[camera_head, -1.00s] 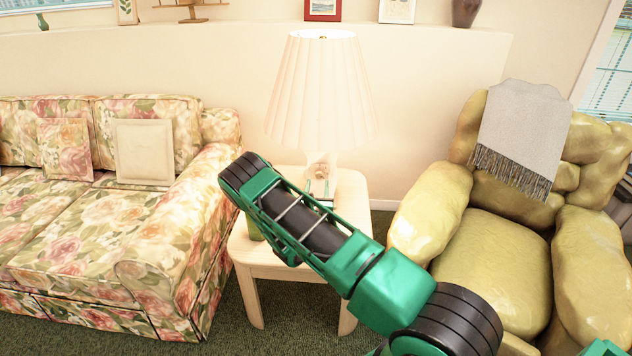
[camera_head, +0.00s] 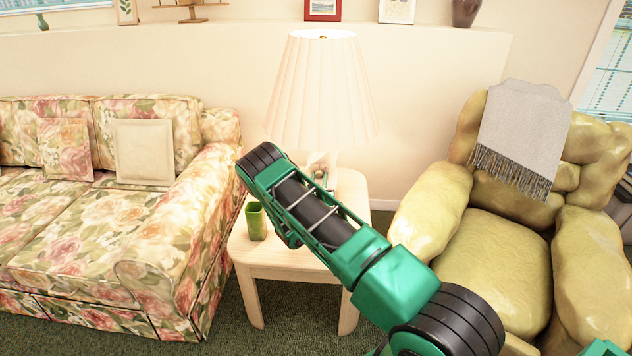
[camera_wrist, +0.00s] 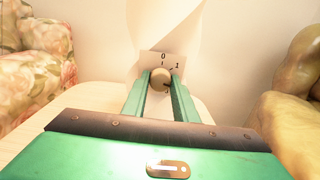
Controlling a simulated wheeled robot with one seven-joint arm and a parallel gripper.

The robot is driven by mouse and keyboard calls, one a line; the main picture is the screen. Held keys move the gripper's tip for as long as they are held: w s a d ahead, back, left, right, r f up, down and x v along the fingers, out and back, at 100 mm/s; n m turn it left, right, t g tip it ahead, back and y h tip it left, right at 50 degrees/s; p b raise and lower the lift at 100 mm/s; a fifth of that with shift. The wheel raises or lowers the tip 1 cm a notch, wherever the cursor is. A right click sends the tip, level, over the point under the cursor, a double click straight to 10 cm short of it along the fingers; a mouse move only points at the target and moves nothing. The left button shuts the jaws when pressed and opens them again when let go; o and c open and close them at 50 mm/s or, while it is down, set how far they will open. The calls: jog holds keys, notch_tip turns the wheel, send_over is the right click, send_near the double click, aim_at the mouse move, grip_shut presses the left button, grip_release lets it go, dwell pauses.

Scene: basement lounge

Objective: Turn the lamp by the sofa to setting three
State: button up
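The lamp (camera_head: 322,95), with a pleated cream shade and a pale base, stands on a small light wood side table (camera_head: 285,262) between the sofa and the armchair. In the wrist view its round tan knob (camera_wrist: 160,77) sits in front of a small plate (camera_wrist: 150,60) marked 0 at the top and 1 at upper right. A dark mark shows on the knob's lower right. My gripper (camera_wrist: 161,79) has a green finger on each side of the knob, which fills the gap at the fingertips. My arm partly hides the lamp base in the head view.
A green cup (camera_head: 256,222) stands at the table's left side, close to my arm. A floral sofa (camera_head: 105,230) is on the left and an olive armchair (camera_head: 490,270) on the right. The wall is close behind the lamp.

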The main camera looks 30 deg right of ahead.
jog(key=shift+a, duration=0.3)
jog(key=shift+d, duration=0.1)
jog(key=shift+m, duration=0.3)
jog(key=m, duration=0.4)
jog(key=shift+d+m, duration=0.1)
jog(key=shift+m, duration=0.2)
jog(key=m, duration=0.4)
jog(key=shift+d+m, duration=0.1)
jog(key=shift+m, duration=0.2)
jog(key=o, duration=1.1)
jog(key=shift+c, duration=0.2)
